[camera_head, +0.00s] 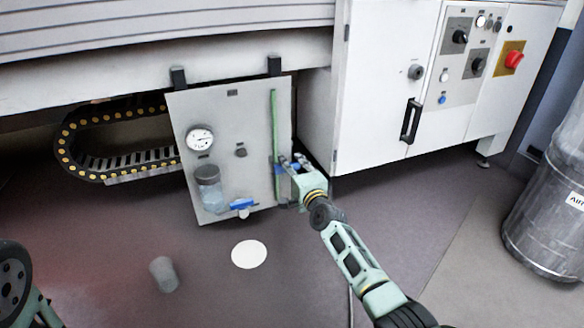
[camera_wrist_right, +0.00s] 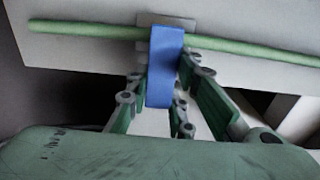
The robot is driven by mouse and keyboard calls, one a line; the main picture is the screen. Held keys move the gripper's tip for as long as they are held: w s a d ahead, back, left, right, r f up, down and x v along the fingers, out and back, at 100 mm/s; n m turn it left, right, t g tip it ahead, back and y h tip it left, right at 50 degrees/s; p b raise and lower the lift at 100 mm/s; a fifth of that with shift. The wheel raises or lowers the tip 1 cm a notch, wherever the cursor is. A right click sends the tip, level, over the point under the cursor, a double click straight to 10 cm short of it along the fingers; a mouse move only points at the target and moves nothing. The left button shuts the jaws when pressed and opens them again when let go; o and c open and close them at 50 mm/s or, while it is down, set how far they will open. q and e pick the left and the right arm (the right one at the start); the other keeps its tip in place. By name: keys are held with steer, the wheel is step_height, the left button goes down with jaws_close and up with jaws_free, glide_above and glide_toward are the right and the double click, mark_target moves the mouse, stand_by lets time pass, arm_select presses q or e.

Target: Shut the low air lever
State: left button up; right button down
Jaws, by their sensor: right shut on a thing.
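A grey air panel (camera_head: 232,115) hangs low under the machine, with a thin vertical green pipe (camera_head: 274,118) near its right edge. A blue lever (camera_head: 280,169) sits low on that pipe, partly hidden by my right gripper (camera_head: 290,164). In the right wrist view the blue lever (camera_wrist_right: 165,65) lies across the green pipe (camera_wrist_right: 90,31), at about a right angle to it. My right gripper (camera_wrist_right: 160,95) is shut on this lever, a finger on each side. A second blue handle (camera_head: 242,204) is at the panel's bottom edge. My left gripper does not show.
The panel carries a gauge (camera_head: 200,138) and a clear bowl (camera_head: 210,190). A cable chain (camera_head: 75,150) is left of it. A white cabinet (camera_head: 385,90) stands right, a metal drum (camera_head: 550,200) farther right. A grey cylinder (camera_head: 164,274) and white disc (camera_head: 249,254) show over the floor.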

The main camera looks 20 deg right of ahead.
steer(key=shift+f, duration=0.1)
stand_by(0.3)
steer(key=c, duration=1.5)
jaws_free()
steer(key=s, duration=0.7)
steer(key=shift+s+d, duration=0.2)
steer(key=shift+s, duration=0.1)
